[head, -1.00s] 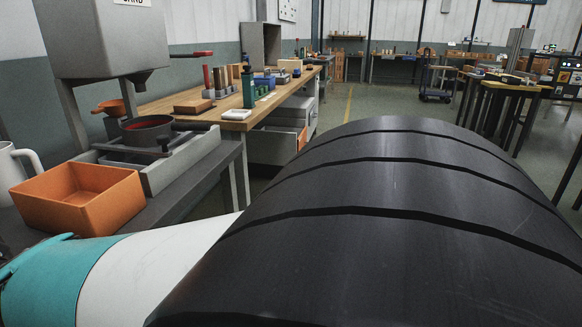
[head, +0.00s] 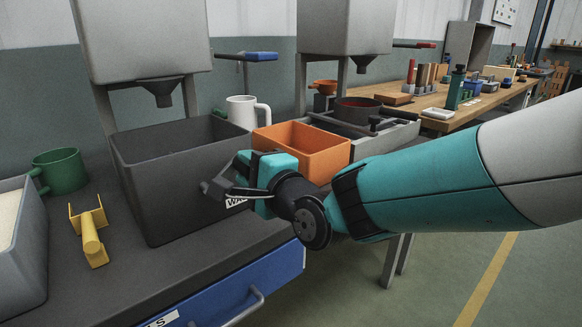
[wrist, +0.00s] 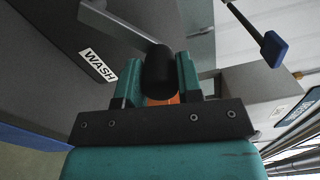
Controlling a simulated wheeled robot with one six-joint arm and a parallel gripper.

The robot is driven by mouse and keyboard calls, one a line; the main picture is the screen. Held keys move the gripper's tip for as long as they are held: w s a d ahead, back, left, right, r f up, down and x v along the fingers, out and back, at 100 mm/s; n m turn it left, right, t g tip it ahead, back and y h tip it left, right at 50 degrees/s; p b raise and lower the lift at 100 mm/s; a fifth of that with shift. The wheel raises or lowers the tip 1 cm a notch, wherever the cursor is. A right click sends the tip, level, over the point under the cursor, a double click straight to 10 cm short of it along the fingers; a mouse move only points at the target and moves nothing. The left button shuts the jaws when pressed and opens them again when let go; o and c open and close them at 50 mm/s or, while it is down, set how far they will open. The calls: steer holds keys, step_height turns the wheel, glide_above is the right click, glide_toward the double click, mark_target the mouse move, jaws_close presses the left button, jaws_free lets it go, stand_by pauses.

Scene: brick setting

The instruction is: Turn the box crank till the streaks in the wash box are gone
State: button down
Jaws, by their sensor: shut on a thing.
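The wash box (head: 170,195) is a dark grey open box on the bench at centre left in the head view. Its WASH label shows in the wrist view (wrist: 98,66) and is partly covered by my gripper in the head view. My gripper (head: 222,186) is at the box's right front side. In the wrist view, my gripper (wrist: 160,82) is shut on the black knob of the box crank (wrist: 158,68), whose grey arm (wrist: 95,25) runs up and left. I see the inside wall of the box, but its floor and any streaks are hidden.
An orange bin (head: 310,145) stands close behind my gripper. A hopper (head: 140,45) with a blue-handled lever (head: 262,57) hangs above the box. A white mug (head: 248,112), green mug (head: 62,170) and yellow piece (head: 90,235) are nearby. A blue drawer (head: 240,290) is below.

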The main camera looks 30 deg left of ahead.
steer(key=shift+w+d+f, duration=0.1)
steer(key=shift+f, duration=0.1)
stand_by(0.3)
steer(key=c, duration=0.8)
jaws_free()
steer(key=shift+b+v, duration=1.55)
steer(key=shift+v, duration=7.2)
